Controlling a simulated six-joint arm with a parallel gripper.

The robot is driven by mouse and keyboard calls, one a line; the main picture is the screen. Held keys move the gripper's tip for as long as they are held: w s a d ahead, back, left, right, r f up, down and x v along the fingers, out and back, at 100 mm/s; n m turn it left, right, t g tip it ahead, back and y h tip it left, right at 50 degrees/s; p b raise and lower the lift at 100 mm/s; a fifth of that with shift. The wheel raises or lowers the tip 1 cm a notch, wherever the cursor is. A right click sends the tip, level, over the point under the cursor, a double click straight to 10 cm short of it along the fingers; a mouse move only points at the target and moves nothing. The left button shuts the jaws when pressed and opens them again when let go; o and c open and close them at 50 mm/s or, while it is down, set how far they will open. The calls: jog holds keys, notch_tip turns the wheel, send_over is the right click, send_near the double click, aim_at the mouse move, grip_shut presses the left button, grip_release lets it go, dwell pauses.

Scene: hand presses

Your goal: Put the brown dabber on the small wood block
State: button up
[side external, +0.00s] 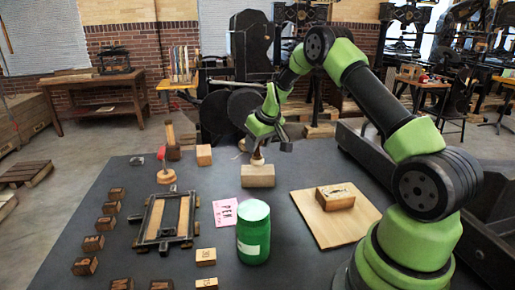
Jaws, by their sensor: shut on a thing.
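My gripper (264,142) is shut on the brown dabber (257,158), which is mostly hidden behind the fingers. The dabber is upright, right over the pale small wood block (258,177) near the middle of the table. Its lower end is at the block's top face; I cannot tell whether it touches or hangs just above it.
A green jar (253,238) stands in front of the block, beside a pink card (226,211). A wooden board (312,218) with a carved block (335,196) lies right.

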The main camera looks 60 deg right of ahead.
jog(key=shift+f, duration=0.75)
